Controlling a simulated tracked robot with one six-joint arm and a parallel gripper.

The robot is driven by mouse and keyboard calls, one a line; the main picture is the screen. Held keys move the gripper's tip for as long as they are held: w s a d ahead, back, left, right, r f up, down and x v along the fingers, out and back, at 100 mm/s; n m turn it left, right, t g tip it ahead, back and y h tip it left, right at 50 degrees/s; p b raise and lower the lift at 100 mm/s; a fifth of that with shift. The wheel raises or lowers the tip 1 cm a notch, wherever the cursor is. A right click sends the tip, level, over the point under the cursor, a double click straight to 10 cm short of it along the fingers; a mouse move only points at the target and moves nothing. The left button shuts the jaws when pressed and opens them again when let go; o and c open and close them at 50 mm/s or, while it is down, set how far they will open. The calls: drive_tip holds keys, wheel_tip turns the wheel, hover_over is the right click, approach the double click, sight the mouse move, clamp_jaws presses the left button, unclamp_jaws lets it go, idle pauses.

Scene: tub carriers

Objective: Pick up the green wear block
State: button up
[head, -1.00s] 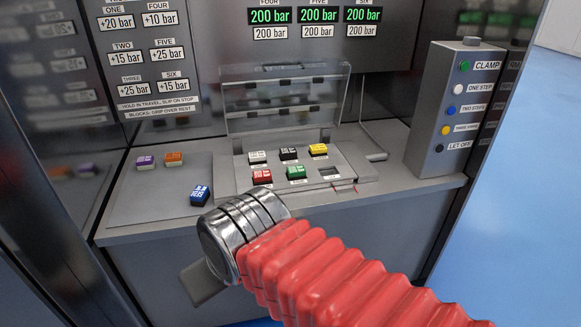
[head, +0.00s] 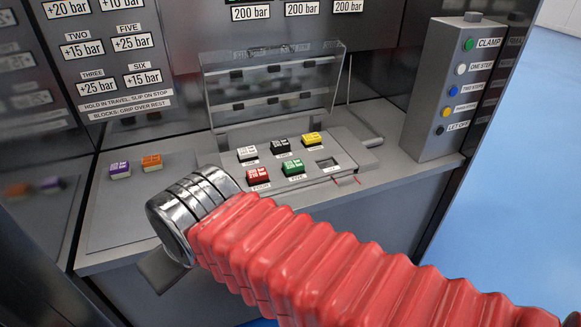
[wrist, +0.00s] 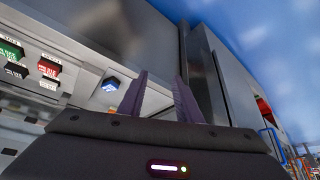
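The green wear block (head: 293,167) sits in the front row of the raised grey tray (head: 365,155), between the red block and an empty square socket, in the head view. It also shows at the left edge of the wrist view (wrist: 10,50). My gripper (wrist: 160,90) is open in the wrist view, its two dark fingers apart with nothing seen between them. It is away from the green block, nearer to the blue block (wrist: 110,84), which shows just left of the fingers. The fingertips are hidden behind my arm in the head view.
A red block (head: 257,175) sits beside the green one; white (head: 246,153), black (head: 280,146) and yellow (head: 312,139) blocks stand behind. A clear lid (head: 275,90) stands raised behind the tray. Purple (head: 120,170) and orange (head: 151,162) blocks rest on the left shelf. A button box (head: 445,90) stands right.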

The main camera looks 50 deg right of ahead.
drive_tip(key=shift+o, duration=0.2)
